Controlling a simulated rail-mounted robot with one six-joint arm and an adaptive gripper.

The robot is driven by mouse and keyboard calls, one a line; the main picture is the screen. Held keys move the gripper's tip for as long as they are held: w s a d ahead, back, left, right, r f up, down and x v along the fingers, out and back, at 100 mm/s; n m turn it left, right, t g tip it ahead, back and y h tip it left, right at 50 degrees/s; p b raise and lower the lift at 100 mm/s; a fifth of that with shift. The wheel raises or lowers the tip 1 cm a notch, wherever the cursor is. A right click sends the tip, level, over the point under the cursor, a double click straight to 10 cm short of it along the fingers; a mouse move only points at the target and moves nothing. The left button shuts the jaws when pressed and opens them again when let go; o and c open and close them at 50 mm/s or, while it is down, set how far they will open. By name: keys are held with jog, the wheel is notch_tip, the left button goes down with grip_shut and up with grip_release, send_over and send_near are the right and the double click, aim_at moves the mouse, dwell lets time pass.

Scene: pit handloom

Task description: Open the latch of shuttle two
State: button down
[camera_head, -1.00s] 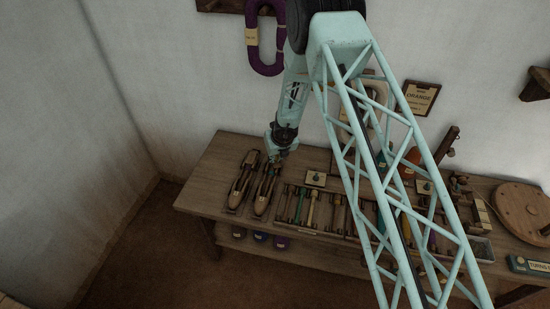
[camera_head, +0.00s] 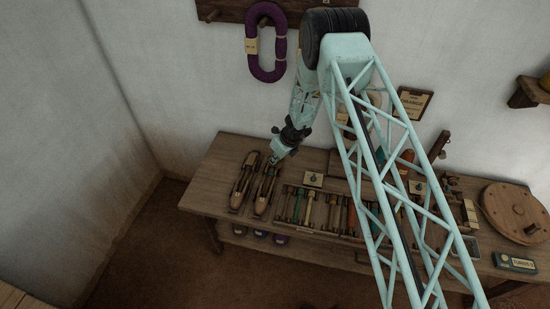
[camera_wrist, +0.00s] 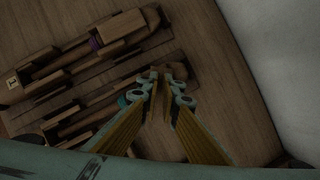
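Two long wooden shuttles lie side by side at the left end of the bench, the left one (camera_head: 243,182) and the right one (camera_head: 265,190). In the wrist view the shuttle with a number tag (camera_wrist: 12,82) lies at upper left, with a wooden block on it and a bit of purple below. The other shuttle (camera_wrist: 176,70) runs under my gripper (camera_wrist: 160,76), and a bit of teal shows inside it. My gripper (camera_head: 275,159) is over its far end, fingertips close together with nothing seen between them. The fingers hide its latch area; I cannot tell whether they touch it.
The wooden bench (camera_head: 216,160) stands against the wall. A round wooden disc (camera_head: 515,213) lies at the right end. A purple hank (camera_head: 266,42) hangs above.

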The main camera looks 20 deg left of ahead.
jog(key=shift+w+r+n+g+y+p, duration=0.15)
jog(key=shift+n+g+y+p, duration=0.2)
jog(key=shift+n+p, duration=0.6)
jog(key=shift+w+d+n+g, duration=0.1)
jog(key=shift+n+g, duration=0.25)
jog(key=shift+n, duration=0.6)
jog(key=shift+w+n+g+b, duration=0.1)
jog(key=shift+n+g+b, duration=0.5)
jog(key=shift+n+b, duration=0.65)
jog(key=shift+n+p, duration=0.3)
jog(key=shift+n, duration=0.05)
jog(key=c, duration=3.2)
grip_release()
jog(key=shift+o, duration=0.2)
jog(key=v, duration=1.1)
jog(key=shift+r, duration=0.3)
jog(key=shift+d, duration=0.15)
